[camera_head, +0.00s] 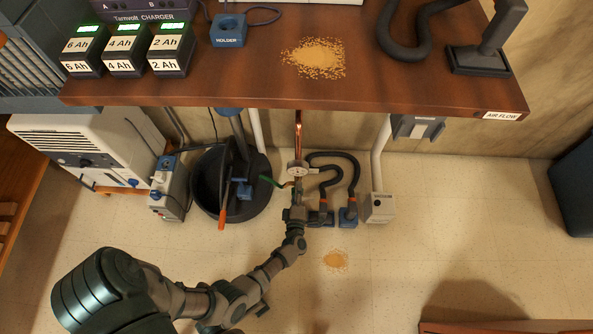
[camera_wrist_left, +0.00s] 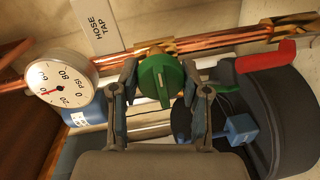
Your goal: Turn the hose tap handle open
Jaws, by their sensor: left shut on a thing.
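The hose tap handle (camera_wrist_left: 158,80) is a round green knob with a raised grip bar, on a brass body on the copper pipe (camera_wrist_left: 222,48). My left gripper (camera_wrist_left: 160,72) has its two fingers on either side of the knob and is shut on it. In the head view my left gripper (camera_head: 297,192) reaches the foot of the copper pipe (camera_head: 298,130) below the bench, and hides most of the knob. A white label (camera_wrist_left: 107,27) reading HOSE TAP is on the wall. My right gripper is not in view.
A pressure gauge (camera_wrist_left: 60,82) sits beside the tap. A black bucket (camera_head: 207,185) stands left of the pipe. Black hoses (camera_head: 345,168) and a pale box (camera_head: 379,207) stand to the right. The wooden bench (camera_head: 400,95) overhangs the pipe.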

